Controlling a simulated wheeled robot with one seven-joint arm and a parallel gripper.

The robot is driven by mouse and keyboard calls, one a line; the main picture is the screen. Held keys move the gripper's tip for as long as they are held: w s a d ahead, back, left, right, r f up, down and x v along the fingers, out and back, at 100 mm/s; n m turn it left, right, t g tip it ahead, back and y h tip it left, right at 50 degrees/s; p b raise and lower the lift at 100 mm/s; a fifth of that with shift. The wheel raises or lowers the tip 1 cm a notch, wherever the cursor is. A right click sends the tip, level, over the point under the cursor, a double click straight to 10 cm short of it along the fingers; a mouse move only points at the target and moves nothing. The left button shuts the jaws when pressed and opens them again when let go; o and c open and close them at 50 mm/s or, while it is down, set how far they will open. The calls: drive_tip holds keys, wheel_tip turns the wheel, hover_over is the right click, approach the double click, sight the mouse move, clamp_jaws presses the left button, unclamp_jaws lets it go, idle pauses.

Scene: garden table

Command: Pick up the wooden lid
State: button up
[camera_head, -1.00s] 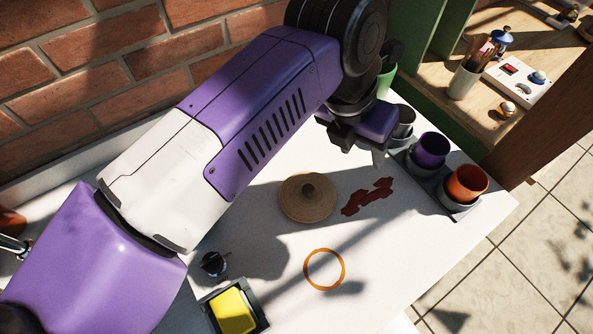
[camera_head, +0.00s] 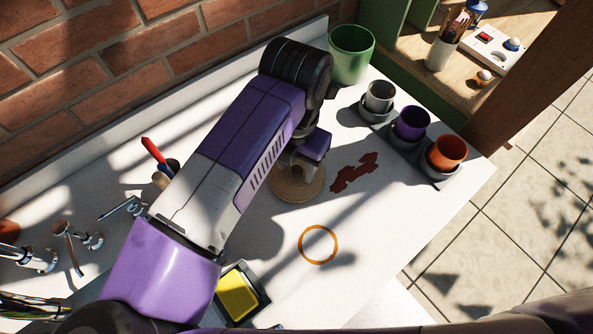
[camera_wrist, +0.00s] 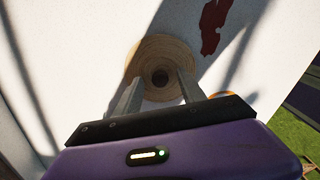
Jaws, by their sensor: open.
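The wooden lid (camera_head: 290,190) is a round, light-brown disc lying on the white table. In the head view my gripper (camera_head: 294,172) is over its upper part and hides some of it. In the wrist view the lid (camera_wrist: 146,55) lies beyond my open fingers (camera_wrist: 160,88), and its dark round knob (camera_wrist: 160,77) shows between them. The fingers are one on each side of the knob, with nothing held. I cannot tell how far above the lid the fingertips are.
A dark red flat shape (camera_head: 353,172) and an orange ring (camera_head: 318,245) lie on the table near the lid. Grey, purple (camera_head: 412,123) and orange (camera_head: 446,153) pots stand at the right. A green pot (camera_head: 351,54) stands behind. A yellow sponge-like block (camera_head: 237,296) sits in front.

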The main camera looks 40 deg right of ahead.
drive_tip(key=shift+f, duration=0.3)
clamp_jaws()
drive_tip(key=shift+r, duration=0.1)
